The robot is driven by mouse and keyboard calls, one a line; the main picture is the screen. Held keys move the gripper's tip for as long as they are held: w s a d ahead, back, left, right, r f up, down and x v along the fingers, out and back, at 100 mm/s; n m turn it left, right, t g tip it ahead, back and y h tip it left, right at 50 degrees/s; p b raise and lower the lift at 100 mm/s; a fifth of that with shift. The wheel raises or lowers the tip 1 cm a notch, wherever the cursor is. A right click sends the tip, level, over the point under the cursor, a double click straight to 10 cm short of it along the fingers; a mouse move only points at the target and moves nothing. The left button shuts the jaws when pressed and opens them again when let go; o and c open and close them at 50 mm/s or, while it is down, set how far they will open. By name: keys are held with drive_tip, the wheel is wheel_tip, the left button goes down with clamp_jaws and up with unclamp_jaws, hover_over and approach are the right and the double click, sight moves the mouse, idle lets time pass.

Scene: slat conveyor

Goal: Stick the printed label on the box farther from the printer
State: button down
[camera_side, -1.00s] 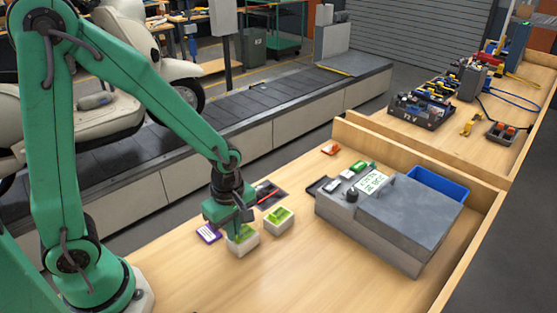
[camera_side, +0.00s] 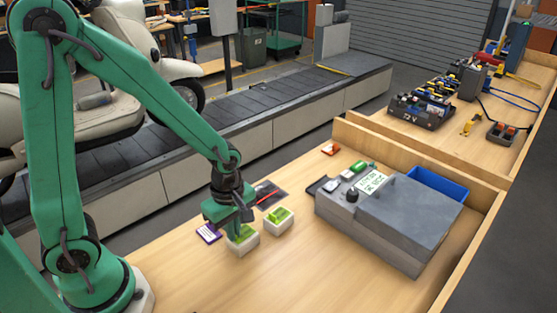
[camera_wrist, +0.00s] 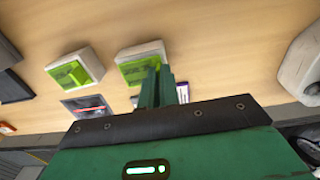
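A white box with a green top (camera_side: 240,243) stands on the bench, on the side away from the grey printer (camera_side: 400,226). A second such box (camera_side: 279,222) stands nearer the printer. My gripper (camera_side: 236,231) is low over the farther box, with its fingers pointing down at its top. In the wrist view the fingers (camera_wrist: 161,72) are close together and overlap the near edge of that box (camera_wrist: 142,62); the other box (camera_wrist: 76,70) is to the left. I cannot make out a loose label at the fingertips, and contact with the box is unclear.
A purple and white card (camera_side: 208,233) lies just left of the farther box. A dark mat with a red strip (camera_side: 268,194) lies behind the boxes. A blue bin (camera_side: 437,187) is behind the printer. The front of the bench is clear.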

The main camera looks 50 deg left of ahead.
drive_tip(key=shift+f, duration=0.3)
idle(0.7)
idle(0.5)
drive_tip(key=c, duration=1.2)
unclamp_jaws()
drive_tip(key=shift+o, duration=0.2)
drive_tip(key=shift+r, duration=0.15)
drive_tip(key=shift+r, duration=3.35)
